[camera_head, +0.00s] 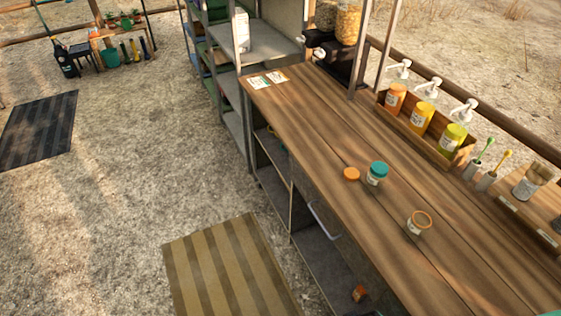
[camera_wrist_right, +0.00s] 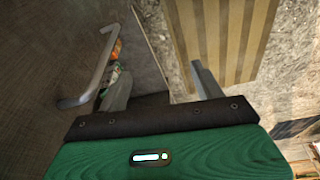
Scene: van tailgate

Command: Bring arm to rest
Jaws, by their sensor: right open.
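My right gripper (camera_wrist_right: 160,82) shows in the right wrist view with its two grey fingers wide apart and nothing between them. It is beside the dark cabinet front under the counter, close to a grey bar handle (camera_wrist_right: 92,75). The handle also shows in the head view (camera_head: 324,221). A striped mat (camera_wrist_right: 225,35) lies on the ground beyond the fingers.
The wooden counter (camera_head: 300,130) bears a teal-lidded jar (camera_head: 376,174), an orange lid (camera_head: 351,174), an open jar (camera_head: 418,223) and a crate (camera_head: 428,143) of pump bottles. An orange-topped item (camera_head: 358,293) is low under the counter. Gravel left of it is mostly open.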

